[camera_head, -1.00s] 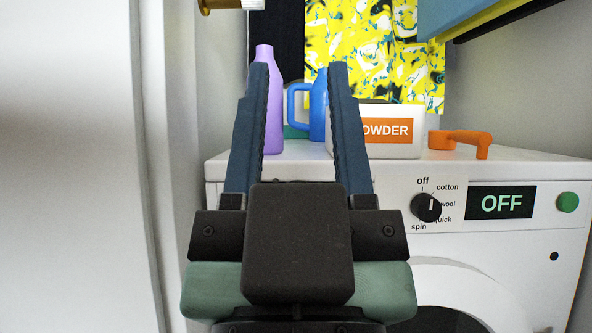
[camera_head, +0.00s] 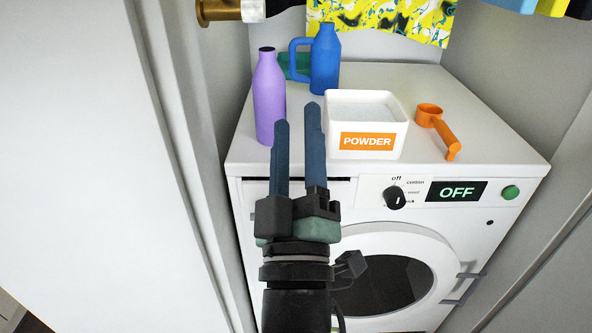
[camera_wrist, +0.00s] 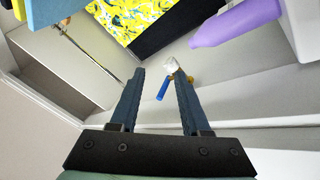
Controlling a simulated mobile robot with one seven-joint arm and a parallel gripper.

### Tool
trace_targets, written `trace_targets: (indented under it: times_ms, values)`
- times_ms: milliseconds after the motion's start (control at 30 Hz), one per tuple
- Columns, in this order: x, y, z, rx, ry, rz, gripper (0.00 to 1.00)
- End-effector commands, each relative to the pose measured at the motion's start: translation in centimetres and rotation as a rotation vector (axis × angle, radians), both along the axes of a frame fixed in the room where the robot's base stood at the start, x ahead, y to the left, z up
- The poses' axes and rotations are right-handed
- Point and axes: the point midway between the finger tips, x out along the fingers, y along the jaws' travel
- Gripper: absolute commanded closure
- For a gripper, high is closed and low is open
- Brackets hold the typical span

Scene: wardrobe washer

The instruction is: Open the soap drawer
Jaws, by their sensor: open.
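The white washer (camera_head: 480,150) stands ahead in the head view, with its control panel on the front. The soap drawer front (camera_head: 345,196) seems to lie at the panel's upper left, under a dark slot; my gripper hides much of it. My gripper (camera_head: 297,112) is open and empty, its two blue fingers pointing up and away in front of the panel's left part. In the wrist view my gripper (camera_wrist: 156,75) has nothing between its fingers. I cannot tell whether it touches the washer.
On the washer top stand a purple bottle (camera_head: 268,98), a blue jug (camera_head: 325,60), a white powder box (camera_head: 392,140) and an orange scoop (camera_head: 438,128). The dial (camera_head: 395,198) and OFF display (camera_head: 457,191) are right of my gripper. A pale wall or panel (camera_head: 90,150) fills the left.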

Motion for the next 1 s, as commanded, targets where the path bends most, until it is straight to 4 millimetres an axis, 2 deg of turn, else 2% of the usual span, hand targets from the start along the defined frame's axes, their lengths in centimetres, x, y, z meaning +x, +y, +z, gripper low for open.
trace_targets:
  times_ms: [33, 200, 300, 400, 500, 633, 767, 1000]
  values:
    - [0.1, 0.0, -3.2, -0.093, 0.062, -0.047, 0.53]
    - [-2.1, 0.1, -13.2, -0.417, 0.192, -0.181, 0.53]
    - [-4.2, 0.2, -17.4, -0.571, 0.245, -0.230, 0.53]
    - [-6.0, 0.2, -20.1, -0.677, 0.275, -0.259, 0.53]
    - [-7.0, 0.2, -21.4, -0.735, 0.290, -0.274, 0.53]
    - [-6.6, 0.2, -21.7, -0.753, 0.289, -0.281, 0.53]
    - [-5.0, 0.2, -21.3, -0.750, 0.287, -0.281, 0.53]
    - [-0.7, 0.2, -20.5, -0.750, 0.285, -0.282, 0.53]
